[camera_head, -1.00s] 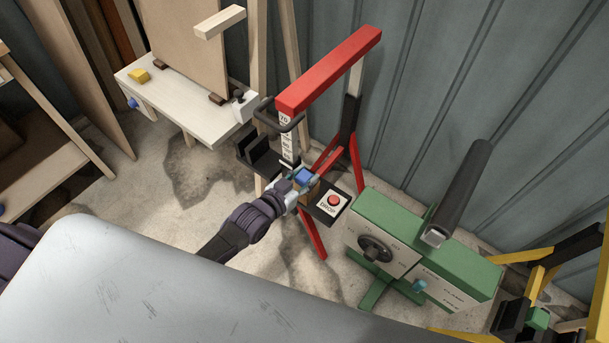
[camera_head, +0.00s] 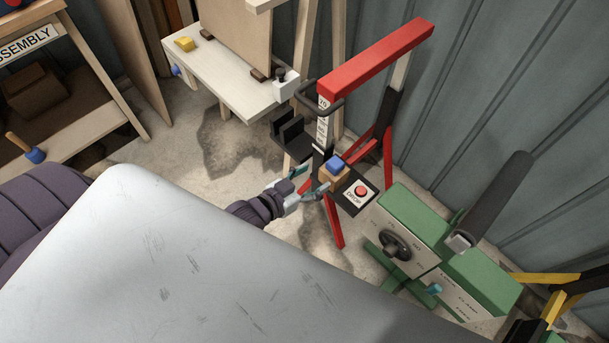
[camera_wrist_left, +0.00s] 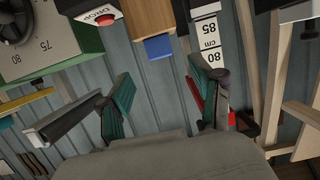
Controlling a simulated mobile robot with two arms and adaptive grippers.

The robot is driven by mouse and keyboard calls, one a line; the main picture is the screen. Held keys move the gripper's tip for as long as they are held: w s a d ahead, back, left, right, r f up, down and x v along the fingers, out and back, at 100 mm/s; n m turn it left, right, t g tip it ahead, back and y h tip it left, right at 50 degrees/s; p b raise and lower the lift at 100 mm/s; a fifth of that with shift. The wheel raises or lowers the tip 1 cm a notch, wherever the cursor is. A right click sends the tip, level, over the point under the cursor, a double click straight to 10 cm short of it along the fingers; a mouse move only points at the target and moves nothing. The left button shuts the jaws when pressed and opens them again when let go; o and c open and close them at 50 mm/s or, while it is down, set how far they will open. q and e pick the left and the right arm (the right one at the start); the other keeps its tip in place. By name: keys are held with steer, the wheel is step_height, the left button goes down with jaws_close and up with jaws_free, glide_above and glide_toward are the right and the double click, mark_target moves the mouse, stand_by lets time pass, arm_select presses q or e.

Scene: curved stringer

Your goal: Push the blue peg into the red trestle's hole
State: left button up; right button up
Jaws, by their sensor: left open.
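The red trestle (camera_head: 375,62) stands against the metal wall, with a black shelf on its upright. A wooden block (camera_head: 333,176) sits on that shelf beside the red DROP button (camera_head: 361,191). The blue peg (camera_head: 335,163) shows as a blue piece at the block's top; the wrist view also shows its blue end (camera_wrist_left: 158,48) at the wooden block (camera_wrist_left: 152,16). How deep it sits, and the hole itself, I cannot tell. My left gripper (camera_head: 311,182) is open and empty, just left of the block and apart from it; its spread fingers (camera_wrist_left: 160,82) show in the wrist view. My right gripper is out of view.
A green machine (camera_head: 430,245) with a dark knob and a black bar stands right of the trestle. A white bench (camera_head: 225,75) with a yellow piece is behind left. A wooden ASSEMBLY rack (camera_head: 75,110) is at far left. Bare concrete floor lies between.

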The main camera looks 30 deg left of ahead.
arm_select(q)
steer(key=shift+v, duration=1.45)
